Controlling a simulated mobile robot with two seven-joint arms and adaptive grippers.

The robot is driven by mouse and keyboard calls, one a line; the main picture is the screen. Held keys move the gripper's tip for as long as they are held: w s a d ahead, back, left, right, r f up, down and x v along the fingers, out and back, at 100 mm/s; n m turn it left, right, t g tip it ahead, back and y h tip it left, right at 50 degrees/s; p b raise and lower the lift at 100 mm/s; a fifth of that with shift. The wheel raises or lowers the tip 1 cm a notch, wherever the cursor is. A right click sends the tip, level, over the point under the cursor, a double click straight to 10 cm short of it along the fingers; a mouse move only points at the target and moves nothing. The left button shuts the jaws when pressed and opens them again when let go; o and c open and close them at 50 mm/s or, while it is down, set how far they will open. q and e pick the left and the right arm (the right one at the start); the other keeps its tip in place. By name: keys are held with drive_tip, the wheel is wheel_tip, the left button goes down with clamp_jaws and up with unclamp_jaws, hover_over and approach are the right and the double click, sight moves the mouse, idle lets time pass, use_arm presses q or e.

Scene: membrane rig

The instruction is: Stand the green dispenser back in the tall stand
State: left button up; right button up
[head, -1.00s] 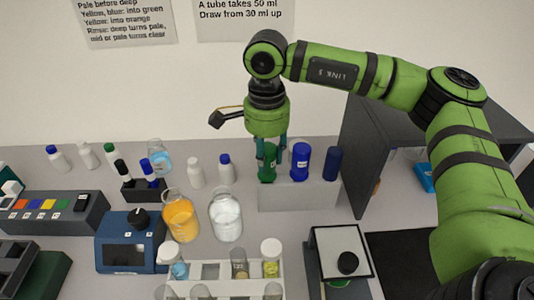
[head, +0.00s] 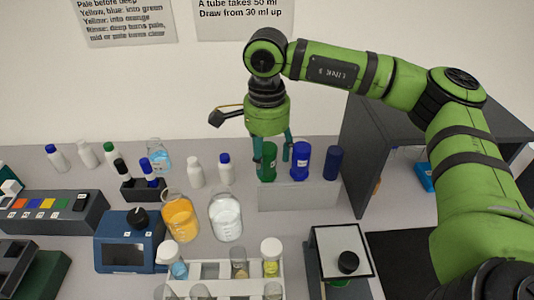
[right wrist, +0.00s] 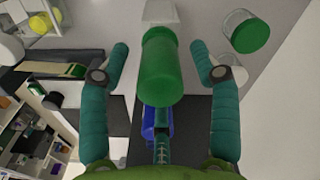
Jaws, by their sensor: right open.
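The green dispenser (head: 267,163) stands upright at the left end of the tall grey stand (head: 300,196); its lower part is hidden by the stand. My right gripper (head: 272,157) is above it, pointing down, open, with one finger on each side of the dispenser. The right wrist view shows the green dispenser (right wrist: 160,70) between the spread fingers, with a gap on both sides. My left gripper is not in view.
A blue dispenser (head: 301,162) and a dark blue one (head: 333,163) stand in the same stand, to the right. Flasks with orange (head: 180,218) and clear (head: 225,217) liquid stand to the left. A grey partition (head: 362,150) rises at right.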

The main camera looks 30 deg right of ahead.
wheel_tip(320, 180, up, 12)
drive_tip(key=shift+f, duration=0.15)
drive_tip(key=shift+a, duration=0.1)
idle(0.3)
